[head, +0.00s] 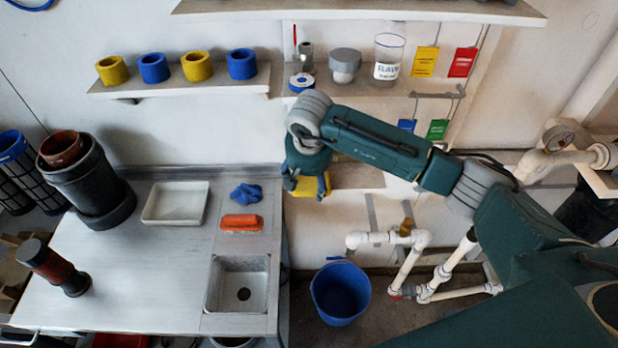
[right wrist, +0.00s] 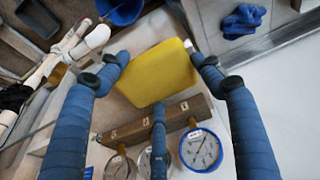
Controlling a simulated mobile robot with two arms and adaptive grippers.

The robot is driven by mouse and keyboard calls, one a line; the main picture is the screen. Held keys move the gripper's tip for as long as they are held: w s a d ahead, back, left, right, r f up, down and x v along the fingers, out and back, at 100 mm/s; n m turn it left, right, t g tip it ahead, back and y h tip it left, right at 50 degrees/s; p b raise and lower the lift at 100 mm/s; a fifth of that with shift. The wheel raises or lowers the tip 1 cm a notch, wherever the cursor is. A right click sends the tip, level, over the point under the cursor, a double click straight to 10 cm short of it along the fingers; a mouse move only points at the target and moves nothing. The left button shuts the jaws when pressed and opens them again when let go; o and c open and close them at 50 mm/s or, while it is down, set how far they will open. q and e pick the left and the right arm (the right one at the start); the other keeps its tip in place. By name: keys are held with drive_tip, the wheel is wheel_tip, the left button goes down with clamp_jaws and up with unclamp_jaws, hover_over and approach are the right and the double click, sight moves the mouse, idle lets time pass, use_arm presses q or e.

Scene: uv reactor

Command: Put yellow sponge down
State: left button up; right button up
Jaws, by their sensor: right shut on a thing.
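My right gripper (head: 307,186) points down from the wrist, at the left end of a small low shelf (head: 357,176) on the wall. It is shut on the yellow sponge (head: 323,186), of which a small part shows below the fingers. In the right wrist view the sponge (right wrist: 158,75) is a flat yellow block between the blue fingers of the gripper (right wrist: 155,72). I cannot tell whether the sponge touches the shelf. My left gripper is not in view.
Left of the gripper, the counter holds a blue cloth (head: 246,194), an orange-red item (head: 241,223), a white tray (head: 149,217) and a sink (head: 213,300). A blue bucket (head: 340,292) stands below. Gauges (right wrist: 201,149) show near the sponge. White pipes (head: 405,268) are to the right.

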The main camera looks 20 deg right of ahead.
sight(309, 182)
drive_tip(key=o, duration=1)
drive_tip(key=shift+c, duration=0.2)
drive_tip(key=shift+f+p, duration=0.1)
drive_tip(key=shift+p, duration=0.3)
drive_tip(key=b+v, duration=0.4)
drive_tip(key=shift+s+a, duration=0.1)
drive_tip(key=shift+s, duration=0.1)
drive_tip(key=v, duration=0.5)
drive_tip(key=shift+b, duration=0.35)
drive_tip(key=shift+v, duration=0.8)
drive_tip(key=shift+a+f, duration=0.1)
drive_tip(key=shift+a, duration=0.05)
